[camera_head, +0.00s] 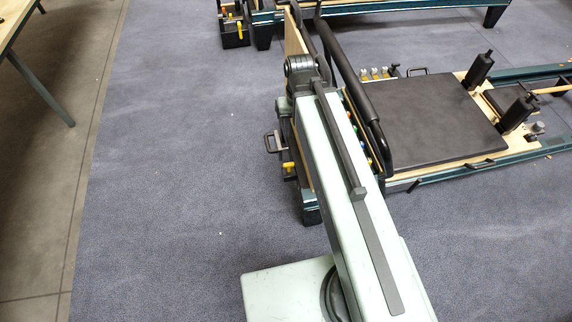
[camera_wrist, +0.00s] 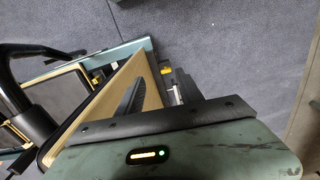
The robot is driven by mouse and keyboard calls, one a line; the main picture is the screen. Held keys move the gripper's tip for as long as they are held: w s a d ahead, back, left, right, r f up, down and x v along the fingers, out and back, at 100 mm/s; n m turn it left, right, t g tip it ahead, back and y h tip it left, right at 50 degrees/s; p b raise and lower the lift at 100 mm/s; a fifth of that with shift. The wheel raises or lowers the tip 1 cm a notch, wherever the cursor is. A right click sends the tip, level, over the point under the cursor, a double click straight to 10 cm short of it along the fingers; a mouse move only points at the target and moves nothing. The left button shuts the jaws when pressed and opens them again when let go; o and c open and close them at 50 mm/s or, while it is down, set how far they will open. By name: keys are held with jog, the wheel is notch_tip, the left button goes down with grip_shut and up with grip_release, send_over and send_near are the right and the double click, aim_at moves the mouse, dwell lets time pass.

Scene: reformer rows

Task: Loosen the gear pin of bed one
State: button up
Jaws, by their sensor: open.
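In the head view, the near reformer bed (camera_head: 440,118) lies to the right of my arm. A yellow gear pin (camera_head: 289,165) shows at its left end, below a black handle (camera_head: 270,143). My arm crosses in front of this bed end and hides part of it. In the wrist view, my gripper (camera_wrist: 159,77) is open and empty, its dark fingers over the bed's wooden end board (camera_wrist: 118,85). A small yellow part (camera_wrist: 165,70) shows just beyond the fingers; I cannot tell whether it is the pin. I see no contact with it.
A second reformer bed (camera_head: 385,8) stands at the back, with its own yellow pin (camera_head: 239,27). The black foot bar (camera_head: 355,85) rises close to my arm. A wooden-topped table (camera_head: 12,22) is at the far left. The blue-grey carpet (camera_head: 170,170) between is clear.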

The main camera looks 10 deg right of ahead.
jog(key=w+d+f+m+b, duration=0.1)
jog(key=w+f+m+b, duration=0.3)
jog(key=f+b, duration=0.55)
jog(key=w+f+m+b, duration=0.3)
jog(key=f+m+b, duration=0.1)
jog(key=f+b, duration=0.5)
jog(key=m+b, duration=0.9)
jog(key=b, duration=0.4)
send_over(289, 164)
notch_tip(289, 164, down, 15)
jog(key=shift+r, duration=0.1)
jog(key=shift+w, duration=0.15)
notch_tip(289, 164, down, 8)
jog(key=b, duration=0.7)
jog(key=shift+r, duration=0.2)
grip_shut()
